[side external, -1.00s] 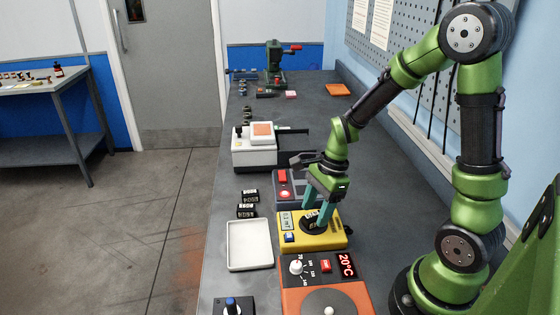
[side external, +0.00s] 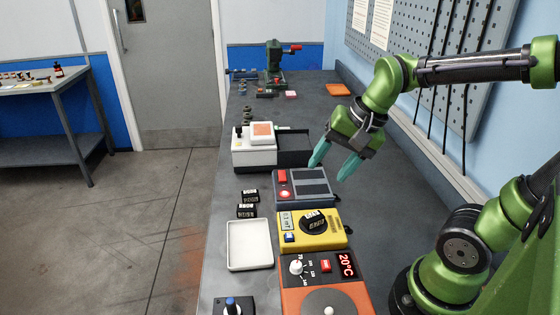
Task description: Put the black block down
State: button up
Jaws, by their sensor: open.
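A black block with white markings (side external: 313,215) rests on the dark round plate (side external: 316,228) of the yellow device (side external: 336,242). My gripper (side external: 329,169) is open and empty, with its two teal fingers apart. It hangs above and beyond the yellow device, near the far right corner of the grey device, clear of the block. Two more black blocks with white markings (side external: 250,195) (side external: 246,211) lie on the bench to the left of the devices.
An empty white tray (side external: 231,247) lies left of the yellow device. The grey device with red controls (side external: 281,178) stands just behind it, and a white device (side external: 255,155) farther back. An orange device showing 20°C (side external: 347,265) is in front. Bench space on the right is clear.

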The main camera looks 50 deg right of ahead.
jog(key=s+a+n+t, duration=0.1)
jog(key=n, duration=0.1)
jog(key=s+a+r+n, duration=0.1)
jog(key=n, duration=0.2)
jog(key=s+a+r+n+t, duration=0.1)
jog(key=n, duration=0.1)
jog(key=shift+r+n+t, duration=0.25)
jog(key=shift+n+t, duration=0.05)
dwell(2.2)
